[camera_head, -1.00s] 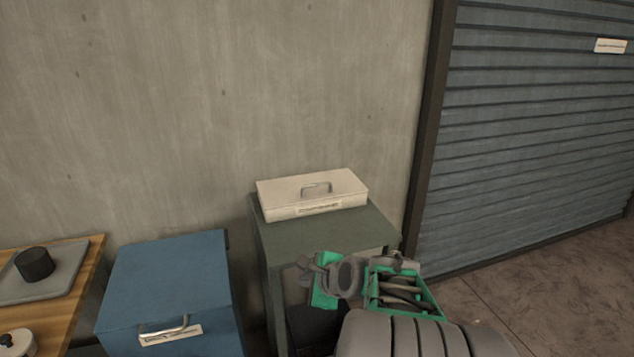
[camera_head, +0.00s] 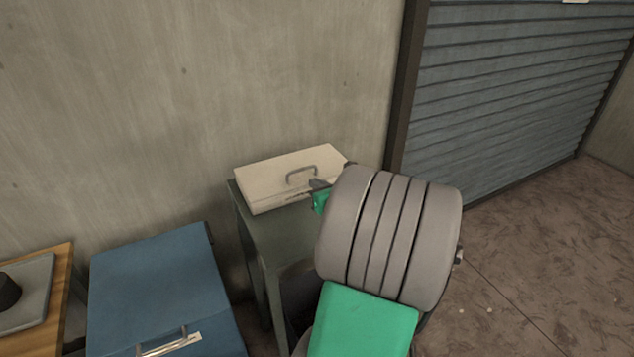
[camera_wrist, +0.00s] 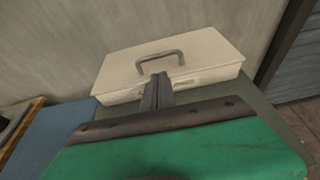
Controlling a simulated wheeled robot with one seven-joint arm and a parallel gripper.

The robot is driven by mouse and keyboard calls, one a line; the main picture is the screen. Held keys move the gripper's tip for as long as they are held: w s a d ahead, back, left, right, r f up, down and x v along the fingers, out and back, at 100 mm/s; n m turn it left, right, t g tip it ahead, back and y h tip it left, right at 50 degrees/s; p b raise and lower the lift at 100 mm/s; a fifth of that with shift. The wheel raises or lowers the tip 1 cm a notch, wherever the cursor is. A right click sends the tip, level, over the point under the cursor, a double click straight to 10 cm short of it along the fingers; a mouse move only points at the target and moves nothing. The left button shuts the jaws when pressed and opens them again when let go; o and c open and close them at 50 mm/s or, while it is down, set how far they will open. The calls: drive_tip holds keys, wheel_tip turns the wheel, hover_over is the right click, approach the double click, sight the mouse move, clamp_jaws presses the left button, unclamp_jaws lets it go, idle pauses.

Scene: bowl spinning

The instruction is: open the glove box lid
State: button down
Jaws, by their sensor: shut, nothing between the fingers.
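The glove box is a cream, flat, rectangular box (camera_head: 270,180) with its lid down and a grey handle (camera_head: 301,175) on top. It stands on a dark green cabinet (camera_head: 272,235). In the wrist view the box (camera_wrist: 205,58) lies straight ahead, with its handle (camera_wrist: 160,58) and a small front label. My gripper (camera_wrist: 160,78) is shut and empty, its tips showing against the front of the box just below the handle. I cannot tell if they touch it. In the head view my gripper (camera_head: 318,185) is mostly hidden behind my arm, at the box's right front.
A blue box (camera_head: 160,280) with a metal handle stands at the left. A wooden table (camera_head: 62,300) with a grey tray is at the far left. A concrete wall is behind, and a blue shutter (camera_head: 510,90) is at the right. The floor at right is clear.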

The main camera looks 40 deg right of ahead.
drive_tip(key=x, duration=0.6)
drive_tip(key=shift+w, duration=0.25)
drive_tip(key=shift+r+p, duration=0.1)
drive_tip(key=shift+p, duration=0.2)
